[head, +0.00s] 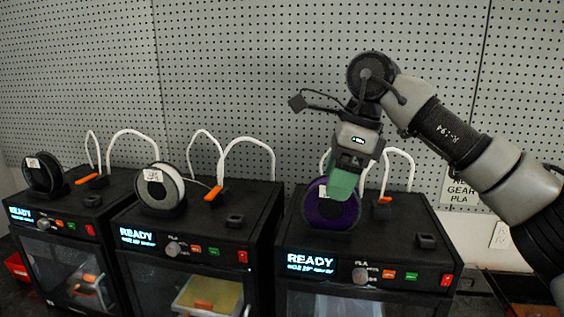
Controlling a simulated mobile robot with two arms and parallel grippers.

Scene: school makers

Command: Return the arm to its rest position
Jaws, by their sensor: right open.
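My right arm comes in from the right edge, bent at a raised joint, with its wrist pointing down. My right gripper (343,185) is open, with green fingers in front of the upper part of a purple filament spool (328,212). The spool stands on top of the right-hand 3D printer (400,240). I cannot tell whether the fingers touch the spool. My left gripper is not in view.
Two more black printers stand to the left, the middle one (262,215) with a white spool (160,187) and the left one (105,205) with a black spool (42,174). White tubes arch above the printers. A grey pegboard (250,60) stands behind. A red bin (15,266) sits at far left.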

